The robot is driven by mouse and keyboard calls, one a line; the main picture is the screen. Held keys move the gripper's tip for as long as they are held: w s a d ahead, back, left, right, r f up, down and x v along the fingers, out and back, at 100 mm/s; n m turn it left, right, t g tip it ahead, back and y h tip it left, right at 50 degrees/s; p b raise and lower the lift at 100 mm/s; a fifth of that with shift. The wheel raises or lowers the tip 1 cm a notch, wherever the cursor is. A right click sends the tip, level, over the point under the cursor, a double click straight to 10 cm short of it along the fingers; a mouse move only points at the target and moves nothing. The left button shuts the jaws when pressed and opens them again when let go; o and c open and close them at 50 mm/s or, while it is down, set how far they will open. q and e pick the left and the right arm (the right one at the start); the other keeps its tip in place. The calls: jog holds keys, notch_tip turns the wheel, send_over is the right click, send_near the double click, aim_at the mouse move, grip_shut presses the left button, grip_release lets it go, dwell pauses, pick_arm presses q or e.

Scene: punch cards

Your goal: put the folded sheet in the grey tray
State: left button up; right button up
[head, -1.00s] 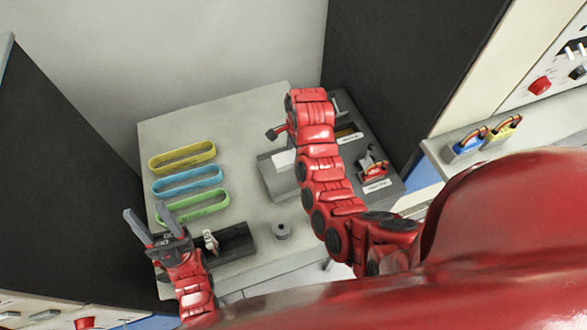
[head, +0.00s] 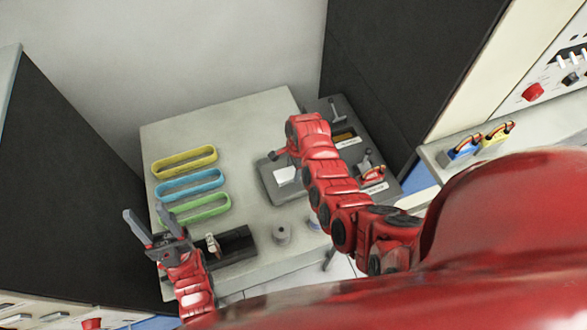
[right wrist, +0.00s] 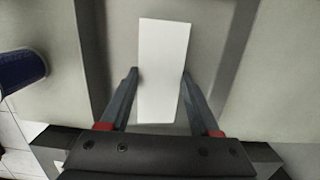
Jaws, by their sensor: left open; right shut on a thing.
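The folded sheet is a small white rectangle (head: 286,175) over the grey tray (head: 268,193) in the head view. In the right wrist view the sheet (right wrist: 163,45) stands long and narrow between the fingers of my right gripper (right wrist: 160,75), which is shut on it. The tray's raised rims (right wrist: 240,50) run on both sides of the sheet there. I cannot tell whether the sheet touches the tray floor. My left gripper (head: 147,214) is open and empty at the table's left front, near the green loop.
Yellow (head: 185,161), blue (head: 190,182) and green (head: 202,208) oval holders lie at left. A black tray (head: 238,246) and grey cylinder (head: 282,235) stand in front. A blue cup (right wrist: 20,80) is left of the grey tray in the wrist view. A dark panel (head: 350,125) with devices adjoins at right.

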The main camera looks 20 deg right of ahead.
jog(key=shift+f, duration=0.2)
jog(key=o, duration=1.3)
jog(key=shift+r, duration=0.1)
